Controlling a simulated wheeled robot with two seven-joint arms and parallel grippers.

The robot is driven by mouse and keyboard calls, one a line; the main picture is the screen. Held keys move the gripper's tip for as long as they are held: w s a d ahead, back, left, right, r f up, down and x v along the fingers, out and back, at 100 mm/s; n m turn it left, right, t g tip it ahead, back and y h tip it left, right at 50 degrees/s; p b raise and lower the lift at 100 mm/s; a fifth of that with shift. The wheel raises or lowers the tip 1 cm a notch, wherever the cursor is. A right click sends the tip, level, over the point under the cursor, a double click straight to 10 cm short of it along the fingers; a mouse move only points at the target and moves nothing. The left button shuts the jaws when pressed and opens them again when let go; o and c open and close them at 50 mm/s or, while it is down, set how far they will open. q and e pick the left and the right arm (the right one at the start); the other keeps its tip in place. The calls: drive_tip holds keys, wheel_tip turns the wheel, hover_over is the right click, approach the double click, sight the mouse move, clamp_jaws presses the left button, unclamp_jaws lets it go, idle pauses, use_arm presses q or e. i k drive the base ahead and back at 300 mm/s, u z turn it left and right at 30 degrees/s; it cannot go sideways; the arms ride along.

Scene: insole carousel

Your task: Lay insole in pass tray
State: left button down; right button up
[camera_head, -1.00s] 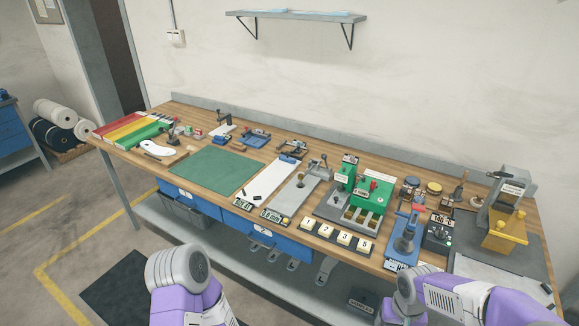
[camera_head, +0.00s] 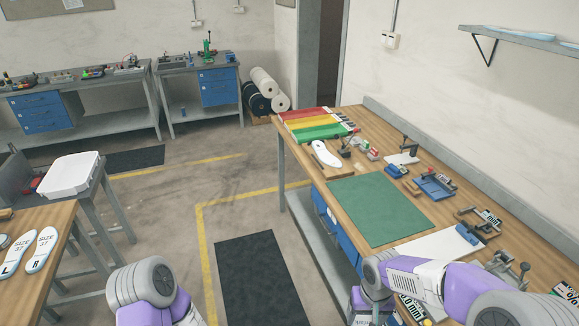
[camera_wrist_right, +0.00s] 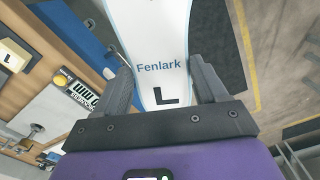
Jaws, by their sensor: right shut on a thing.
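My right gripper (camera_wrist_right: 160,72) is shut on a white insole (camera_wrist_right: 157,32) marked "Fenlark" and "L", which sits between the two fingers in the right wrist view. The far end of this insole runs out of that picture. In the head view my right forearm reaches over the front edge of the bench, and the held insole cannot be made out there. A green panel (camera_head: 322,132) lies beside yellow and red ones at the bench's far end. No label reading pass can be read. My left arm shows at the bottom, but its gripper is out of view.
The wooden bench (camera_head: 298,193) carries a green mat (camera_head: 378,209), another white insole (camera_head: 326,154) and several small fixtures. At left, a white tray (camera_head: 68,175) stands near a table with size 37 insoles (camera_head: 41,250). A black floor mat (camera_head: 250,280) lies between.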

sight(322, 133)
drive_tip(key=u, duration=0.6)
drive_tip(key=i, duration=1.6)
drive_tip(key=z, duration=0.15)
drive_tip(key=i, duration=1.7)
drive_tip(key=z, duration=0.95)
drive_tip(key=i, duration=0.25)
drive_tip(key=z, duration=0.05)
